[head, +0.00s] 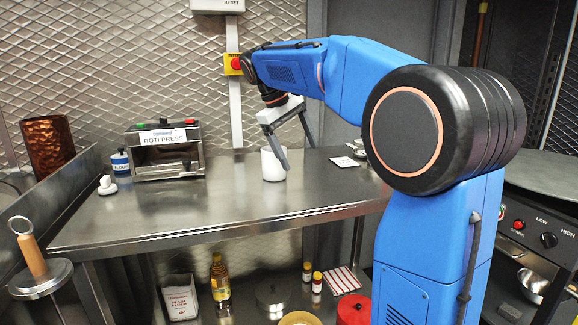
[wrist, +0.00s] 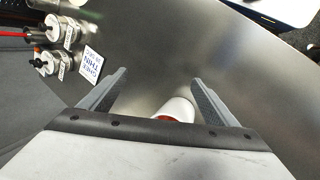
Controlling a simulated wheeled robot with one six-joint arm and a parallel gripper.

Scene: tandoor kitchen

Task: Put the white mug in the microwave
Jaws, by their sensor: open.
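The white mug (head: 272,166) stands upright on the steel counter in the head view. In the wrist view the mug (wrist: 178,110) shows low in the picture, between the fingers and closer to the right one, partly hidden by my gripper's body; something reddish shows at it. My gripper (head: 298,157) is open and tilted down at the mug, one finger crossing in front of its right side. In the wrist view my gripper (wrist: 160,80) has its fingers wide apart with nothing clamped. I cannot tell whether a finger touches the mug. No microwave is recognisable in either view.
A roti press (head: 166,150) stands left of the mug on the counter (head: 225,205), with a blue-labelled jar (head: 120,162) beside it. A printed card (wrist: 88,63) and small metal pots (wrist: 62,30) lie near my gripper.

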